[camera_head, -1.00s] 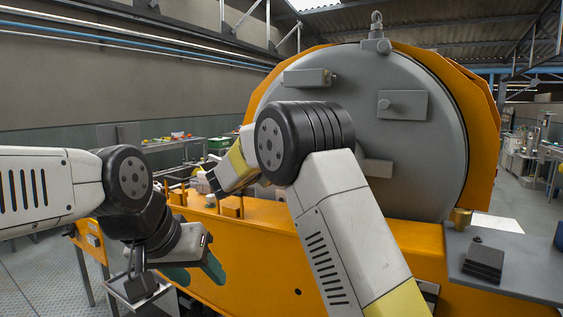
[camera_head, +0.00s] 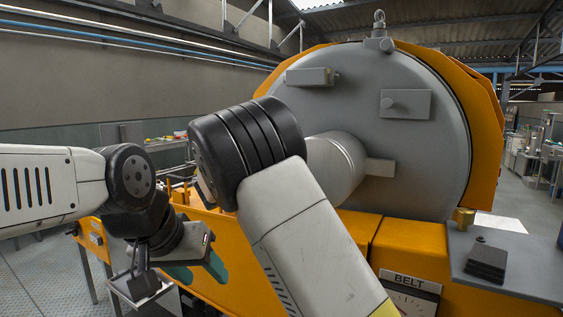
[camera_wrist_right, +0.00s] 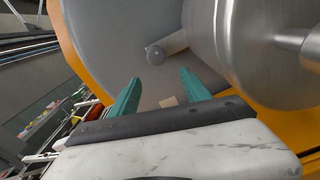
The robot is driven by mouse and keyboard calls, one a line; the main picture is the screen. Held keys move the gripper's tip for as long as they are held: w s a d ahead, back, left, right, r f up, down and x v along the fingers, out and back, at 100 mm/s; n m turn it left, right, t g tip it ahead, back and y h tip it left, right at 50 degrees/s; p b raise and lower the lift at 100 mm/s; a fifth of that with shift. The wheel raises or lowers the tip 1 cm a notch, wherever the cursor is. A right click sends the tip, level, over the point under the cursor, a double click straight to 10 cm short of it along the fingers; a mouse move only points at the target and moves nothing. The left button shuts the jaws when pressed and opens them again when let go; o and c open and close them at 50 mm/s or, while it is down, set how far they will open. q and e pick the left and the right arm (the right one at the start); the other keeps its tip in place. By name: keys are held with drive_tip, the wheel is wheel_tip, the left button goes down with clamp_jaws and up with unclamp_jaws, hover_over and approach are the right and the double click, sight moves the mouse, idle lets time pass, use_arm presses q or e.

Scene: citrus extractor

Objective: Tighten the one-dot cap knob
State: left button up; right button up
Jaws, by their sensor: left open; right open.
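A small round grey knob (camera_wrist_right: 155,55) on a stubby bar stands out from the grey drum face in the right wrist view, just beyond my right gripper (camera_wrist_right: 160,76). That gripper's teal fingers are open and empty, apart from the knob. In the head view my right arm hides this gripper. Two more fittings show there on the drum: a plate with a round knob (camera_head: 393,105) and a plate with a side knob (camera_head: 310,77). No dot marks are readable. My left gripper (camera_head: 199,271) is open and empty at lower left.
A steel cylinder (camera_head: 338,165) juts from the drum (camera_head: 430,165) and fills the right of the wrist view. An orange frame (camera_head: 405,245) with a BELT dial (camera_head: 412,295) runs below.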

drive_tip(key=w+d+r+n, duration=0.1)
drive_tip(key=w+d, duration=0.2)
drive_tip(key=w, duration=0.2)
drive_tip(key=shift+w+d+r, duration=0.35)
drive_tip(key=shift+w+r, duration=0.05)
drive_tip(key=shift+c, duration=0.3)
clamp_jaws()
